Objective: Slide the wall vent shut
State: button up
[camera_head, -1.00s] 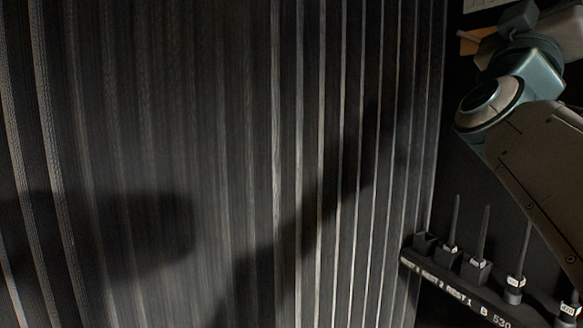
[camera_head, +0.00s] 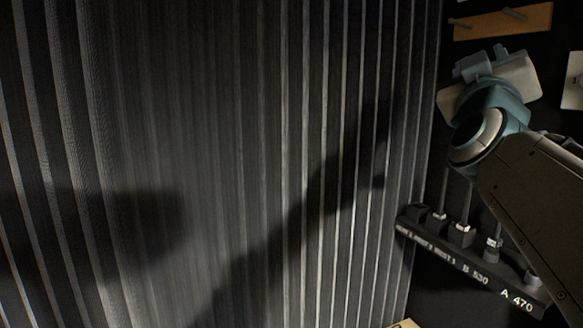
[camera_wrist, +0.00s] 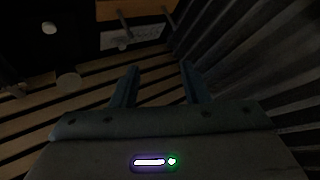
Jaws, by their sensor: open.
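My gripper shows in the wrist view (camera_wrist: 160,78), its two dark fingers apart with nothing between them. In the head view my arm is at the right, its wrist end beside the ribbed wall and below a wooden bar. I cannot clearly make out the wall vent in either view. A pale plate (camera_wrist: 135,37) with unclear dark markings lies beyond the fingers in the wrist view; I cannot tell whether it belongs to the vent. The fingers look apart from it.
A dark ribbed wall (camera_head: 305,160) fills the head view's left and middle. A black labelled rack (camera_head: 470,265) with upright rods stands below my arm. A wooden bar with pegs (camera_head: 503,20) is at top right, a pale plate (camera_head: 574,82) at the right edge. Brown slats (camera_wrist: 40,128) show in the wrist view.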

jog(key=w+a+f+n+g+y, duration=0.1)
jog(key=a+f+g+y, duration=0.3)
jog(key=f, duration=0.9)
jog(key=w+a+f+n+g+y, duration=0.25)
jog(key=a+f+y, duration=0.35)
jog(key=f, duration=0.7)
jog(key=s+a+f+m+g, duration=0.1)
jog(key=s+f+m+g, duration=0.1)
jog(key=s+f+g, duration=0.3)
jog(key=s+a+f+m+g, duration=0.1)
jog(key=s+f+g, duration=0.5)
jog(key=s+f, duration=0.6)
notch_tip(320, 180, down, 7)
jog(key=shift+s+a+r+m, duration=0.1)
jog(key=shift+s+a+m, duration=0.25)
jog(key=shift+m, duration=0.1)
jog(key=shift+c, duration=0.5)
jog(key=shift+d, duration=0.1)
